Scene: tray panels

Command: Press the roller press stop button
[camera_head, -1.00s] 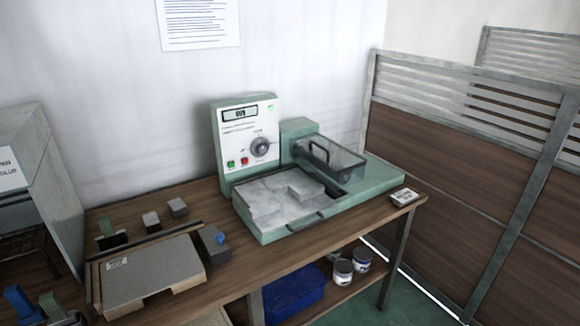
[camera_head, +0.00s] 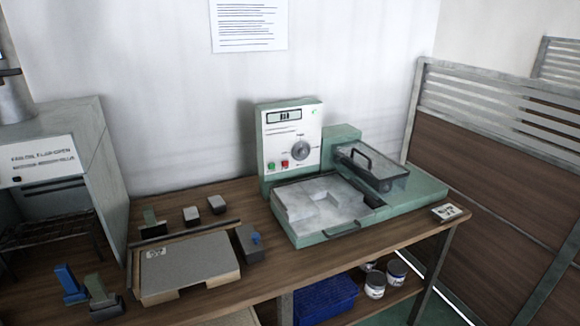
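The roller press (camera_head: 403,204) is a pale green machine on the wooden table. Its upright control panel (camera_head: 276,138) is white with a small dark display at the top and a dark round dial at the right. A clear cover with a dark handle (camera_head: 370,166) stands on the press at the right. Neither of my grippers is in view.
The wooden table (camera_head: 235,287) carries a grey board (camera_head: 190,268), small grey blocks and blue-handled tools at the left. A grey cabinet (camera_head: 50,150) stands at far left. A blue crate (camera_head: 325,299) and jars sit on the shelf below. A partition (camera_head: 480,170) closes the right side.

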